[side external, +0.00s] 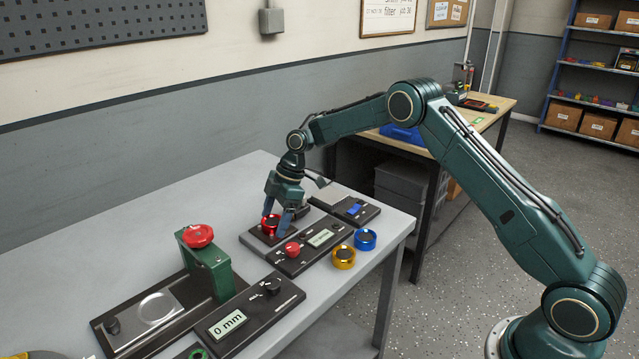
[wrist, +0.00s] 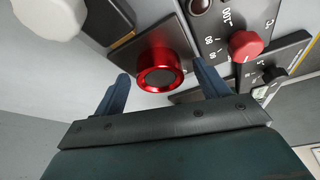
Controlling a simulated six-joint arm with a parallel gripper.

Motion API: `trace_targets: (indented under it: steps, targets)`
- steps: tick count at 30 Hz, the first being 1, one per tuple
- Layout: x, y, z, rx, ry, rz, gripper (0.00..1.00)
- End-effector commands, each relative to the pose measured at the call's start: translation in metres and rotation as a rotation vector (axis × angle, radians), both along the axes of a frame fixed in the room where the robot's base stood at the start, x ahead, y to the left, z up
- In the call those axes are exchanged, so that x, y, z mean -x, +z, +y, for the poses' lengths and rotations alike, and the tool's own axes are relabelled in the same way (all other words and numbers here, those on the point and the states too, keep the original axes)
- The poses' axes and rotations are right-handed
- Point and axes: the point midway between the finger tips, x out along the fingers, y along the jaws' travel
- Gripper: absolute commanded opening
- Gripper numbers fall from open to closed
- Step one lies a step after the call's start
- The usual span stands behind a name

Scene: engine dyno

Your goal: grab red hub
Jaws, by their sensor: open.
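The red hub (side external: 270,222) is a shiny red ring with a dark centre, sitting on a dark square plate at the back of a black control unit. It also shows in the wrist view (wrist: 161,69), between the two blue fingers and slightly beyond their tips. My gripper (side external: 278,213) points down over the hub, with its fingers spread to either side. In the wrist view my gripper (wrist: 160,82) is open, with nothing held. I cannot tell whether a finger touches the hub.
A red knob (side external: 292,249) and display are close by on the control unit. A yellow ring (side external: 343,257) and a blue ring (side external: 365,239) stand to the right. A green press with a red handwheel (side external: 198,235) stands to the left. The bench's back left is clear.

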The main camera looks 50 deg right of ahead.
Motion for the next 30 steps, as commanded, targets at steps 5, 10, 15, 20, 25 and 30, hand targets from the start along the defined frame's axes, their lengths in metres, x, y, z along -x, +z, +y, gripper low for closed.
trace_targets:
  steps: [5,10,15,20,25,30]
  targets:
    - [0.0,0.0,0.0,0.0,0.0,0.0,0.46]
    - [0.0,0.001,0.0,0.0,0.001,-0.001,0.23]
    - [0.0,0.001,0.0,0.0,0.001,-0.001,0.23]
    - [0.0,0.005,0.0,-0.001,0.001,-0.002,0.23]
    - [-0.001,0.019,0.0,-0.001,0.001,-0.004,0.23]
    - [-0.001,0.043,0.0,0.0,0.0,-0.005,0.23]
